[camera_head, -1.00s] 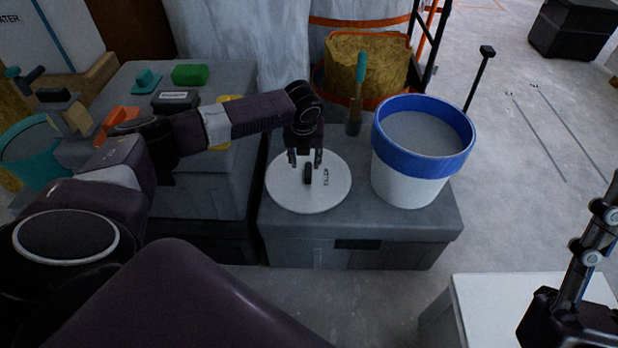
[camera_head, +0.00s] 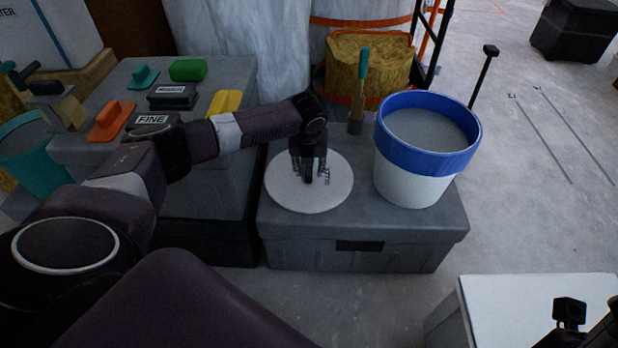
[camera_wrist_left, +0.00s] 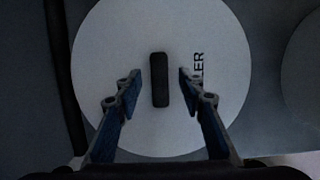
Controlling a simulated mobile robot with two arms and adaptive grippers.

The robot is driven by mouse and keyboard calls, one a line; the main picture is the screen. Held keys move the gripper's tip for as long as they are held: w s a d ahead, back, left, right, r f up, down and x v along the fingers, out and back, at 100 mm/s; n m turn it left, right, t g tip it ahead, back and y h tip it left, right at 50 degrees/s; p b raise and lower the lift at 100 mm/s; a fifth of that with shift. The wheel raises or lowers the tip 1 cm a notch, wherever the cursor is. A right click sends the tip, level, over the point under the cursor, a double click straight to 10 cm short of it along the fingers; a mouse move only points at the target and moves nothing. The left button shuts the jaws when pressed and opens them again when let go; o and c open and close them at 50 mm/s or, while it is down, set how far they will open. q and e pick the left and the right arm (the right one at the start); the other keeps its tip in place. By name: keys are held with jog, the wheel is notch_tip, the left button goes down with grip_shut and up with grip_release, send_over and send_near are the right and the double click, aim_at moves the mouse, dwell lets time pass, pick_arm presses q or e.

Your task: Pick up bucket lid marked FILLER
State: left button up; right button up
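The white round bucket lid (camera_head: 280,192) lies flat on the grey box (camera_head: 420,238), left of the bucket. In the left wrist view the lid (camera_wrist_left: 110,60) shows a dark bar handle (camera_wrist_left: 160,80) at its middle and the letters "ER"; the rest of the word is hidden behind a finger. My left gripper (camera_head: 312,178) points down over the lid's handle. In the wrist view its two fingers (camera_wrist_left: 160,88) are open, one on each side of the handle, with a gap on both sides. My right gripper cannot be made out; only a dark arm part shows at the bottom right.
A white bucket with a blue rim (camera_head: 412,182) stands right of the lid, filled with grey material. A teal-handled brush (camera_head: 360,90) stands behind. Trowels and labelled blocks (camera_head: 152,122) lie on the left box. A white surface (camera_head: 520,300) is at lower right.

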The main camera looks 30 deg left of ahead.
pick_arm(q)
jog(key=shift+c, duration=0.6)
grip_shut()
jog(key=shift+r, duration=0.1)
